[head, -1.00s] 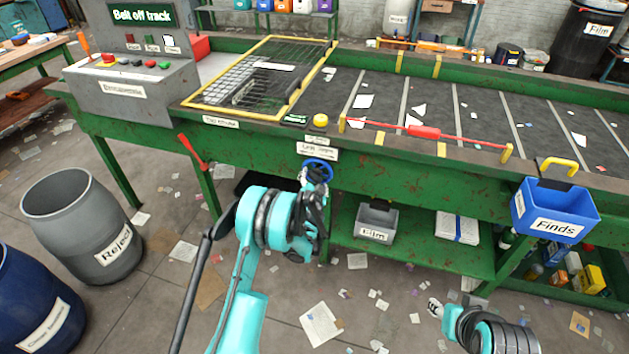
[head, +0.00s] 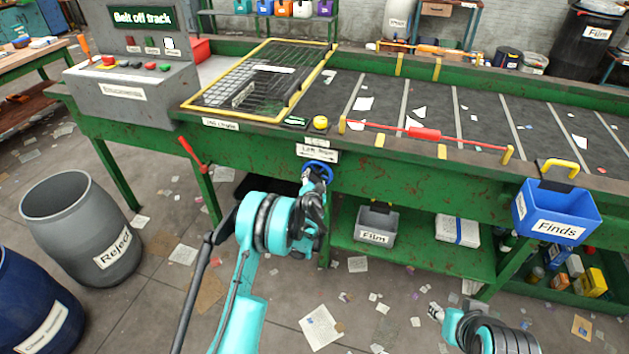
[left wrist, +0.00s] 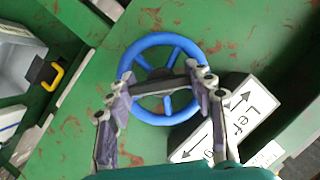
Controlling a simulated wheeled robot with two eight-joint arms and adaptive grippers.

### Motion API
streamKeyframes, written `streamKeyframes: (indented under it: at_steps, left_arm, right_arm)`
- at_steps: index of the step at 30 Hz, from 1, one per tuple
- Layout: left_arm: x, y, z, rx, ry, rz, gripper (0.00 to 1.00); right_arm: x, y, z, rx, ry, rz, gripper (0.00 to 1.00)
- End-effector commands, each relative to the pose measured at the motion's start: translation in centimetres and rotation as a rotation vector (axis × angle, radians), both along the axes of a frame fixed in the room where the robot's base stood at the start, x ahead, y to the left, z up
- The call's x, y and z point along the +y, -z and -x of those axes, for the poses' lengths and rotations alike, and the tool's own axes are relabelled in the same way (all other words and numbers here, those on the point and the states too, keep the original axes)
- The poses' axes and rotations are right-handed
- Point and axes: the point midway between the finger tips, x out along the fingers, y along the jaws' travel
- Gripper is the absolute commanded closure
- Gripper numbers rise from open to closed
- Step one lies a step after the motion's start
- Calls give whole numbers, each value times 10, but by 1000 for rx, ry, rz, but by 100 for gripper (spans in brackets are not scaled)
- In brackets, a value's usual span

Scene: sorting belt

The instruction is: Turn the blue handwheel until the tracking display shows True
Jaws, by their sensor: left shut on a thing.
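The blue handwheel (head: 318,166) sits on the green front side of the belt frame. It shows larger, with its spokes, in the left wrist view (left wrist: 150,41). My left gripper (head: 314,180) is at the wheel; in the left wrist view its two fingers (left wrist: 158,88) reach across the wheel's face, shut on it. Exactly which part they grip is hard to tell. My right gripper (head: 435,311) is low at the right, apart from everything, too small to judge.
A white label with arrows (head: 317,152) is beside the wheel. A red lever (head: 192,153) hangs to its left. A grey Film bin (head: 376,222) stands on the lower shelf, and a blue Finds bin (head: 556,210) hangs at the right. A grey Reject barrel (head: 80,225) stands left.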

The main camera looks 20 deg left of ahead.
Motion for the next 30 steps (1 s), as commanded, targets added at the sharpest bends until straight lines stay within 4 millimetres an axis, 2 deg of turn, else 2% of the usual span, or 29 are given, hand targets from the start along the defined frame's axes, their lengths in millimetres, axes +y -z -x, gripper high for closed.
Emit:
streamKeyframes:
  at_steps: [19,30]
  left_arm:
    - [1,0,0,12,-1,385,76]
    - [0,0,0,17,0,492,76]
  right_arm:
    - [0,0,0,0,0,0,60]
    - [0,0,0,0,0,0,60]
